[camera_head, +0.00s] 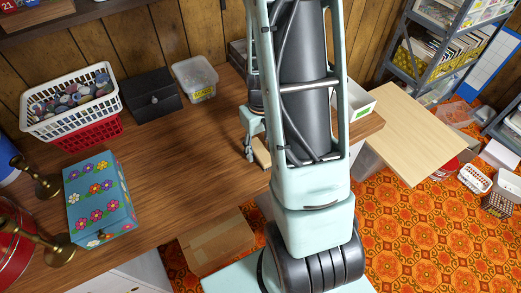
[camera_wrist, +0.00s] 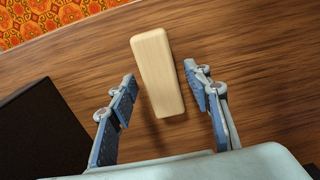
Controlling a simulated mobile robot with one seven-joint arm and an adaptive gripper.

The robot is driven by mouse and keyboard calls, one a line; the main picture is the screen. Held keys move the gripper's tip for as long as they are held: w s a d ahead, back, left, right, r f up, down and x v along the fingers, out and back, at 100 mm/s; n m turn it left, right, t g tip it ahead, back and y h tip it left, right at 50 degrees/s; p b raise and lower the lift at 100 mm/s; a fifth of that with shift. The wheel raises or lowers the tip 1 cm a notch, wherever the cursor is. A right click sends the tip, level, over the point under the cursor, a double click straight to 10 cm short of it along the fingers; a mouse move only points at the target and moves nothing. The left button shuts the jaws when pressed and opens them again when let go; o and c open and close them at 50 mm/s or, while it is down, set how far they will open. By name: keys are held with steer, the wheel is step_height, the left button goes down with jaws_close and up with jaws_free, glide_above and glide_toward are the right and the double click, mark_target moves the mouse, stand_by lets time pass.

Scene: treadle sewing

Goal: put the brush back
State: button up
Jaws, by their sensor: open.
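A pale wooden block (camera_wrist: 158,72), probably the back of the brush, lies on the brown wooden table; no bristles show. In the wrist view my gripper (camera_wrist: 160,76) is open, with one blue-padded finger on each side of the block. There are gaps between the fingers and the block, and nothing is held. In the head view my gripper (camera_head: 251,140) is low over the table's right part, with part of the block (camera_head: 262,154) showing beside it. My arm hides some of the table there.
A white basket (camera_head: 66,122), a dark box (camera_head: 154,97) and a clear tub (camera_head: 196,80) stand along the back. A flowered box (camera_head: 100,200) and brass candlesticks (camera_head: 38,178) are at left. A dark shape (camera_wrist: 40,130) is left of my fingers. The table's middle is clear.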

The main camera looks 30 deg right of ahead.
mark_target(261, 150)
step_height(261, 150, up, 11)
steer(key=p, duration=0.1)
steer(key=shift+f, duration=0.1)
stand_by(0.6)
